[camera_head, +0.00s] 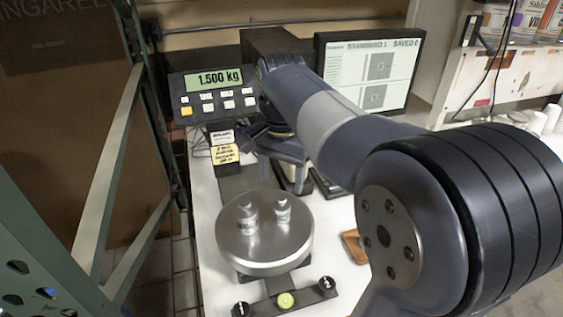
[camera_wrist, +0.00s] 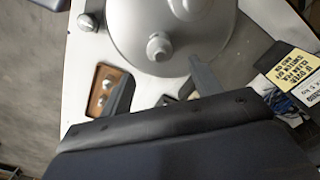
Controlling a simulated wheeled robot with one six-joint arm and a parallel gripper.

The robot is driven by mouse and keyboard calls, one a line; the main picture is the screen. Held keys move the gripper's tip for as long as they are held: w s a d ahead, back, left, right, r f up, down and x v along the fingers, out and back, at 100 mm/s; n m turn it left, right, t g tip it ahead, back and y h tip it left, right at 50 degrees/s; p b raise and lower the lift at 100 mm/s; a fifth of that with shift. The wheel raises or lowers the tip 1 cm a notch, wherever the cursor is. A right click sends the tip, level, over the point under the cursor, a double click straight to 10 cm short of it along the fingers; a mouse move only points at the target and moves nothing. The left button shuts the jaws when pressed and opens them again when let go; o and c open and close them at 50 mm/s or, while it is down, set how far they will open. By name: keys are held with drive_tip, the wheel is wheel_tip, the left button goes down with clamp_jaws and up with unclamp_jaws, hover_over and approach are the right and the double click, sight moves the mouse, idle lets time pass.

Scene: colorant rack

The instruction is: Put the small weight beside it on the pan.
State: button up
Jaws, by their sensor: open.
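The round metal pan (camera_head: 265,253) of the scale carries two metal weights, a larger one (camera_head: 246,217) and a smaller one (camera_head: 283,210), standing side by side. In the wrist view the pan (camera_wrist: 128,20) shows at the top, with the smaller weight (camera_wrist: 158,48) near its edge. My gripper (camera_wrist: 163,86) is open and empty, its fingers spread just outside the pan's edge. In the head view my gripper (camera_head: 275,155) is behind the pan, partly covered by my arm. A brown wooden tray (camera_head: 352,246) lies right of the pan; in the wrist view it holds small metal pieces (camera_wrist: 106,84).
The scale's display (camera_head: 214,79) reads 1.500 kg and stands behind the pan. A monitor (camera_head: 368,70) stands at the back. A green metal frame (camera_head: 120,150) rises on the left. A levelling bar (camera_head: 300,295) lies in front of the pan.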

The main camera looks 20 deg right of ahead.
sight(282, 198)
drive_tip(key=shift+r, duration=1.75)
